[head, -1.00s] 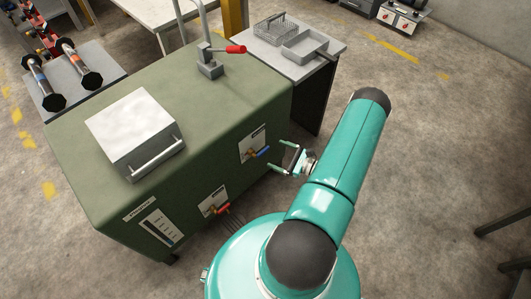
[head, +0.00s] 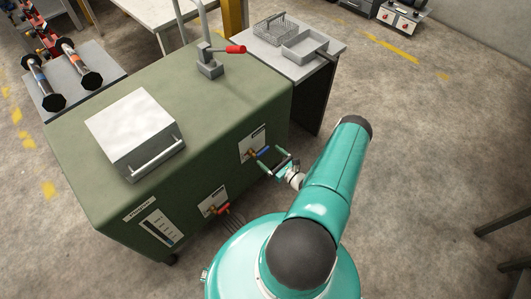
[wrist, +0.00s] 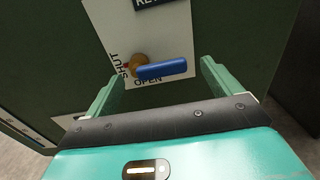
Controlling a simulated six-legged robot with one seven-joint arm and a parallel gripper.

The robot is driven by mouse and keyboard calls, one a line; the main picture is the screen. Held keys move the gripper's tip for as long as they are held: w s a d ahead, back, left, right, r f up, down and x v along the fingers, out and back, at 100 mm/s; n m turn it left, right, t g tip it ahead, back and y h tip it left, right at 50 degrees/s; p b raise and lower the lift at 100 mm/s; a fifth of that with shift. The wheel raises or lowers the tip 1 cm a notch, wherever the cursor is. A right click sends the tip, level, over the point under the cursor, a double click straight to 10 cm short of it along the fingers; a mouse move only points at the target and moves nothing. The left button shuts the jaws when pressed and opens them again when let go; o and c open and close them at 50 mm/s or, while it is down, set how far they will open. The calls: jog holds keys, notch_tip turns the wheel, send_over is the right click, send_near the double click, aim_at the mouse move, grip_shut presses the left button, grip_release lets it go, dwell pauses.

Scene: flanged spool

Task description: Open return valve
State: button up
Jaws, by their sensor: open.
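The return valve has a blue lever handle (head: 263,152) on a brass body, in front of a white label plate (head: 249,143) on the green cabinet's side. In the wrist view the blue handle (wrist: 162,69) points right from its brass pivot (wrist: 137,62). "SHUT" is printed left of the pivot and "OPEN" below the handle. My gripper (head: 267,160) is open, facing the plate. In the wrist view its two green fingers (wrist: 161,76) stand either side of the handle, with gaps visible on both sides. Whether the fingertips reach to the handle's depth is unclear.
A red-handled valve (head: 221,209) sits lower left on the same cabinet (head: 90,205). The cabinet top carries a metal lidded box (head: 133,130) and a red-tipped lever (head: 235,49). A side table (head: 325,68) stands behind. Floor to the right is clear.

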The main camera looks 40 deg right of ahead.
aim_at(264, 151)
jog(key=shift+w, duration=1.8)
jog(key=shift+c, duration=0.4)
jog(key=c, duration=1.3)
jog(key=shift+a, duration=0.1)
